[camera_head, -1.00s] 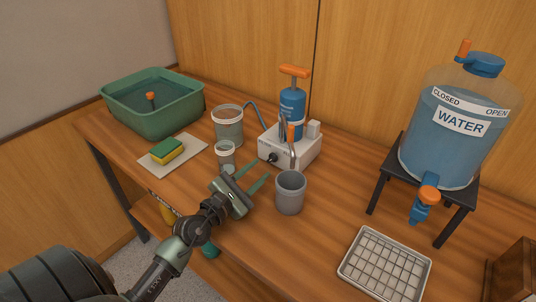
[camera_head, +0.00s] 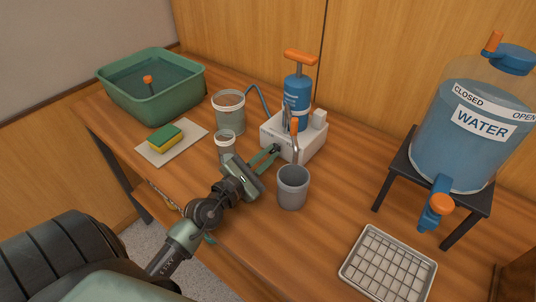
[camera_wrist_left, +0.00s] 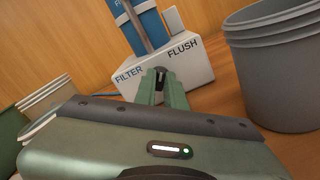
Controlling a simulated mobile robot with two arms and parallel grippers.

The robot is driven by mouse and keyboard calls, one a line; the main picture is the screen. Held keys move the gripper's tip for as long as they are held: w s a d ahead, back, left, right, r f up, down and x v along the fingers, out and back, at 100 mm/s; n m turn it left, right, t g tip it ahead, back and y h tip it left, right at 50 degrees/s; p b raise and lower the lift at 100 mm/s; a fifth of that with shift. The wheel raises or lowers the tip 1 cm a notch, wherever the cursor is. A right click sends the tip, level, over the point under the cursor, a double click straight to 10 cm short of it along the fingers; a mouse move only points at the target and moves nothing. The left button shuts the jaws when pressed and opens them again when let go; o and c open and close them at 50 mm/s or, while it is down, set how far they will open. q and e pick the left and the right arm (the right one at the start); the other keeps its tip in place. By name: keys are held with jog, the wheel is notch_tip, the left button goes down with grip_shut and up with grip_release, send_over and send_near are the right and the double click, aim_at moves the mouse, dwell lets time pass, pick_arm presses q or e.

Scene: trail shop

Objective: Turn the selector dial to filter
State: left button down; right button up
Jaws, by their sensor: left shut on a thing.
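The selector dial (camera_wrist_left: 160,75) is a small black knob on the front of a white pump base (camera_head: 310,143). The base has FILTER printed to the left of the dial and FLUSH to the right in the left wrist view. My left gripper (camera_head: 275,150) is shut on the dial; its two green fingers also show in the left wrist view (camera_wrist_left: 161,82). The fingers hide most of the knob, and I cannot tell for sure which way it points. A blue filter pump (camera_head: 297,98) with an orange T-handle stands on the base. My right gripper is not in view.
A grey cup (camera_head: 293,187) stands close to the right of my left gripper. A small jar (camera_head: 226,145) and a larger clear container (camera_head: 229,112) stand to its left. A water tank (camera_head: 465,135) on a black stand and a wire-topped tray (camera_head: 388,263) are at the right.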

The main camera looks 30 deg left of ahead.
pick_arm(q)
jog(key=shift+n, duration=0.3)
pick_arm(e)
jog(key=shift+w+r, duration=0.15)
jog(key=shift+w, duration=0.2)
pick_arm(q)
jog(key=n+p, duration=0.2)
jog(key=n, duration=0.3)
jog(key=shift+r, duration=0.1)
jog(key=n+p, duration=0.1)
jog(key=n, duration=0.2)
jog(key=shift+a+n, duration=0.1)
jog(key=shift+n, duration=0.3)
jog(key=shift+n+p, duration=0.45)
jog(key=shift+n, duration=1.25)
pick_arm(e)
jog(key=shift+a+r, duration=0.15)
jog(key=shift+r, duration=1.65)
pick_arm(q)
jog(key=c, duration=1.5)
grip_release()
jog(key=shift+w, duration=0.15)
